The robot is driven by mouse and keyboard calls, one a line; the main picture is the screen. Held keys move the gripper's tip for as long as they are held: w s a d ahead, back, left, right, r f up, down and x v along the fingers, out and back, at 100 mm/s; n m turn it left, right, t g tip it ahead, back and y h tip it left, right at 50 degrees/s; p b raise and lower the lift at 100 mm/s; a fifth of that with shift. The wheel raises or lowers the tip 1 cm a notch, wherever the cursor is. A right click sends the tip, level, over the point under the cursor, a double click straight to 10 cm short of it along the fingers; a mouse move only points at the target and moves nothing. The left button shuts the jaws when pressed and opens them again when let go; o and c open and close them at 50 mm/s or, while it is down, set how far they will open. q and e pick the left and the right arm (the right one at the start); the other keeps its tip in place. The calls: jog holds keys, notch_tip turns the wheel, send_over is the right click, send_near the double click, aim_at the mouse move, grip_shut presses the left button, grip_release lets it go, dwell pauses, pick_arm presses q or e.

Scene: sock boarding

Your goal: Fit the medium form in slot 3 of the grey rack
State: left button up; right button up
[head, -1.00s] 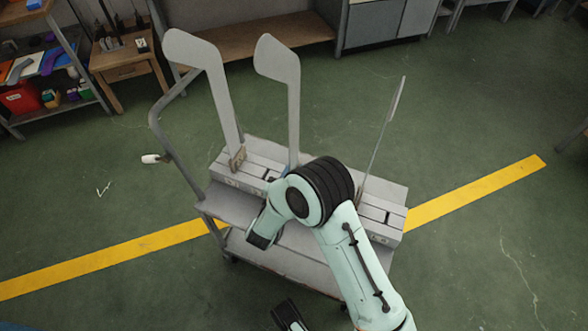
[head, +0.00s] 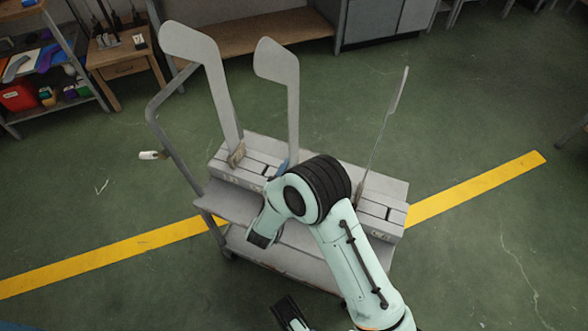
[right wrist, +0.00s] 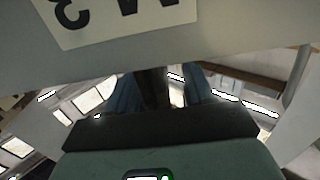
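The grey rack (head: 340,172) lies on top of a cart. The medium form (head: 278,62), a flat grey boot-shaped board, stands nearly upright over the rack's middle. Its lower end is hidden behind my right arm, so I cannot tell if it sits in a slot. In the right wrist view its pale label (right wrist: 100,18) shows "M" and "3" upside down. My right gripper (right wrist: 155,90) has blue fingers close on both sides of a dark brown piece below the form. A blue fingertip (head: 282,169) shows in the head view. A dark gripper part (head: 288,314), apparently my left, shows at the bottom edge.
A larger grey form (head: 212,75) stands in the rack's left part. Another form (head: 388,120), seen edge-on, stands at the right. The cart's bent handle rail (head: 165,140) rises at the left. Green floor surrounds the cart.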

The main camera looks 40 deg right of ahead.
jog(key=shift+s+a, duration=0.2)
jog(key=shift+a, duration=0.3)
jog(key=p+v, duration=0.1)
jog(key=v, duration=0.3)
jog(key=shift+a, duration=0.1)
pick_arm(q)
jog(key=r, duration=0.1)
jog(key=w+r+p, duration=0.1)
jog(key=shift+a+r+t, duration=0.3)
pick_arm(e)
jog(key=v, duration=0.8)
jog(key=shift+s, duration=0.15)
